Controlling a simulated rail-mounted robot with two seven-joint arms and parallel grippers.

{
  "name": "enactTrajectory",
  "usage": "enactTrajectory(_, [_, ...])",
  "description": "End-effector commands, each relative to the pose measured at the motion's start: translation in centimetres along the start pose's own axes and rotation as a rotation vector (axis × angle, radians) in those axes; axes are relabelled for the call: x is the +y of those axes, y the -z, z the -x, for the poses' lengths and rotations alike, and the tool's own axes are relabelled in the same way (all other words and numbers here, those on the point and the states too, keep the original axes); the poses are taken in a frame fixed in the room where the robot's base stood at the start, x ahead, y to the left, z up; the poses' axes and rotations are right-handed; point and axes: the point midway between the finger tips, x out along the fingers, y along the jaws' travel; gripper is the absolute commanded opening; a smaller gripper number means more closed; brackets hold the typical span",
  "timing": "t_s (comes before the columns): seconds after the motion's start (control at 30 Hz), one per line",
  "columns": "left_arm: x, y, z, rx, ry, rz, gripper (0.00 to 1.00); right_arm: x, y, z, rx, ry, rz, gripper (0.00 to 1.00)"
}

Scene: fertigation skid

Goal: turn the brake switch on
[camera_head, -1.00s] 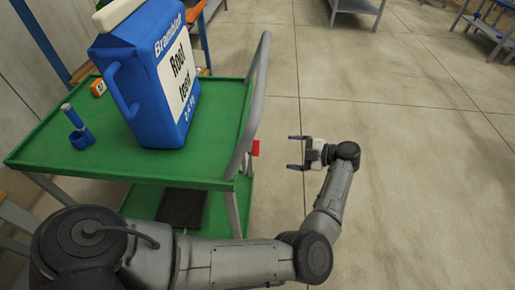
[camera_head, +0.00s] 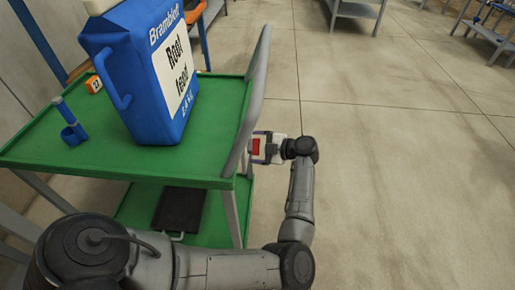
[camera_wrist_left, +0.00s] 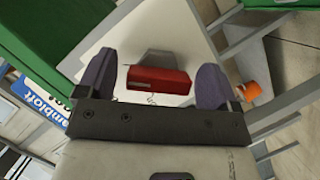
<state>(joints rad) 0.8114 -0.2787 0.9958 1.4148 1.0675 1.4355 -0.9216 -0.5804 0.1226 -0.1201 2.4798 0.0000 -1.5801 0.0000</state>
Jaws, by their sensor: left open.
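The brake switch (camera_head: 256,146) is a small red piece beside the grey upright handle of the green cart (camera_head: 60,158). In the left wrist view the red switch (camera_wrist_left: 155,84) is a block with a grey mount behind it. My left gripper (camera_head: 260,148) is at the switch, coming from the right. In the wrist view my left gripper (camera_wrist_left: 156,68) is open, with one dark finger on each side of the switch and gaps visible on both sides. The fingers partly blend with the cart frame in the head view. My right gripper is not in view.
A large blue jug (camera_head: 150,80) labelled Root feed stands on the cart's top. A dark flat object (camera_head: 180,209) lies on the lower shelf. The floor right of the cart is clear.

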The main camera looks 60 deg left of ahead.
Motion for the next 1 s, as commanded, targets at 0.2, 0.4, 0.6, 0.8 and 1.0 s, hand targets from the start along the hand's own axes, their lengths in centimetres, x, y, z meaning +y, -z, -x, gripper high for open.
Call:
enactTrajectory(0.2, [0.01, 0.01, -0.14, 0.0, 0.0, 0.0, 0.86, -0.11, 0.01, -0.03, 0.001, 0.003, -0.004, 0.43])
enactTrajectory(0.4, [0.01, 0.01, -0.12, 0.0, 0.0, 0.0, 0.76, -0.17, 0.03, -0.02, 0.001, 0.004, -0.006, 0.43])
enactTrajectory(0.6, [0.01, 0.0, -0.1, -0.001, 0.0, 0.0, 0.57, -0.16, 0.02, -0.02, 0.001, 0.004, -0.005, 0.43])
enactTrajectory(0.8, [0.0, 0.0, -0.09, -0.001, 0.0, 0.0, 0.38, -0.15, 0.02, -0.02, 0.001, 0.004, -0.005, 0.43])
enactTrajectory(1.0, [0.0, 0.0, -0.08, -0.001, -0.005, 0.012, 0.37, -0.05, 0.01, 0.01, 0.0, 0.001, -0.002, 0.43])
